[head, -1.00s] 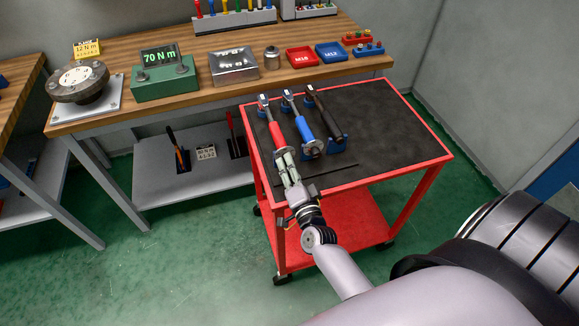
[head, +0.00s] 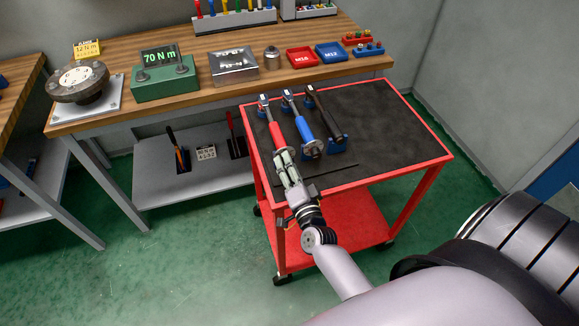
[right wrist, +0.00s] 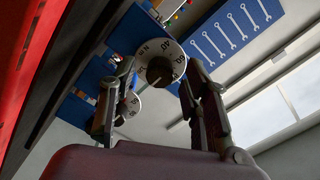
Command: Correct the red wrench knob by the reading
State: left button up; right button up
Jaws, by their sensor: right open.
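The red wrench (head: 276,133) lies at the left of three wrenches on the cart, its handle end toward me. My right gripper (head: 284,158) is at that handle end and partly hides it. In the right wrist view my right gripper (right wrist: 160,85) is open, its fingers on either side of a round knob (right wrist: 160,70) with a numbered scale; contact cannot be told. A second dial (right wrist: 128,104) shows behind the left finger. The green box's display (head: 160,55) on the bench reads 70 N m. My left gripper is out of view.
The blue wrench (head: 304,128) and the black wrench (head: 325,108) lie close to the right. The red cart's dark top (head: 395,125) is clear on its right side. The bench (head: 205,90) behind holds a round device (head: 80,82), a yellow card (head: 88,47) and trays.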

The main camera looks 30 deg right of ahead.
jog(key=v, duration=1.2)
jog(key=s+a+f+n+g+y, duration=0.2)
jog(key=s+f+n, duration=0.1)
jog(key=f, duration=0.6)
jog(key=s+a+f+n+g+y, duration=0.1)
jog(key=s+a+f+n+g, duration=0.2)
jog(key=f, duration=0.6)
jog(key=s+a+f+n+g+y, duration=0.2)
jog(key=s+f+n, duration=0.15)
jog(key=f, duration=0.55)
jog(key=s+d+f+n+g, duration=0.2)
jog(key=s+f+n+g, duration=0.2)
jog(key=s+f, duration=0.4)
jog(key=s+d+f+n+g, duration=0.3)
jog(key=s+f+g, duration=0.2)
jog(key=s, duration=0.9)
notch_tip(320, 180, down, 3)
jog(key=shift+s+f+n+h, duration=0.25)
jog(key=shift+n+h, duration=0.05)
jog(key=shift+n, duration=0.05)
